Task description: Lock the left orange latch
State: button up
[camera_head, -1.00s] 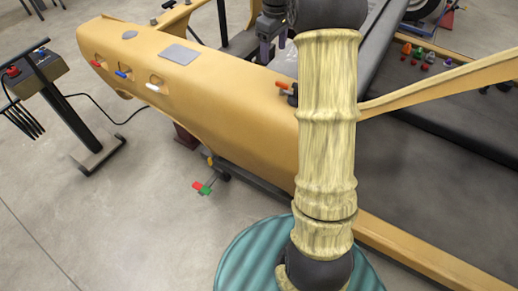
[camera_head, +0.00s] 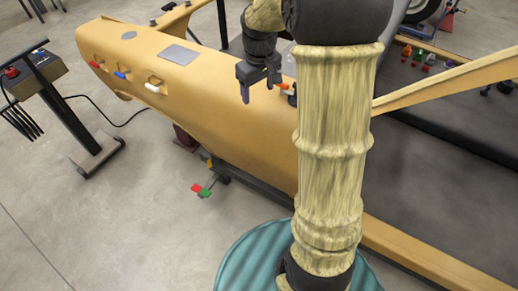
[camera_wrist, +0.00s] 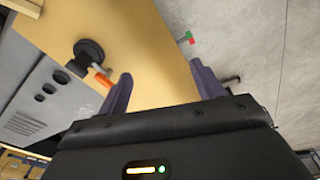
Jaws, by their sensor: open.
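An orange latch (camera_head: 283,86) with a dark base sits on the upper edge of the tan body shell, just left of my arm in the head view. In the wrist view the orange latch handle (camera_wrist: 104,80) points out from a round black mount on the tan panel. My gripper (camera_head: 258,90) is open and empty, just left of the latch in the head view. In the wrist view the handle lies outside my gripper (camera_wrist: 162,73), left of the left finger and apparently apart from it. My arm hides part of the shell; I see only one orange latch.
The tan shell (camera_head: 215,95) has red, blue and white handles in recesses at its far left end. A red and green piece (camera_head: 202,190) sticks out below it. A control stand (camera_head: 60,100) is at the left. A teal round platform (camera_head: 240,262) lies below my arm.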

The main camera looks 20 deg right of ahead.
jog(key=s+a+f+m, duration=0.1)
jog(key=s+f, duration=0.1)
jog(key=s, duration=0.2)
jog(key=s+a+f+m+b, duration=0.1)
jog(key=s+a+f, duration=0.1)
jog(key=s, duration=0.3)
jog(key=s+a+f+m+t, duration=0.1)
jog(key=s+a+f, duration=0.1)
jog(key=s, duration=0.3)
jog(key=shift+s+f+b, duration=0.2)
jog(key=shift+f+b, duration=0.2)
jog(key=shift+f, duration=0.1)
jog(key=shift+s, duration=0.1)
jog(key=shift+s+a+f+m, duration=0.1)
jog(key=shift+s+f+m, duration=0.1)
jog(key=shift+s, duration=0.3)
jog(key=shift+s+a+f+m, duration=0.1)
jog(key=shift+s+f+m, duration=0.1)
jog(key=shift+s, duration=0.25)
jog(key=shift+c, duration=0.2)
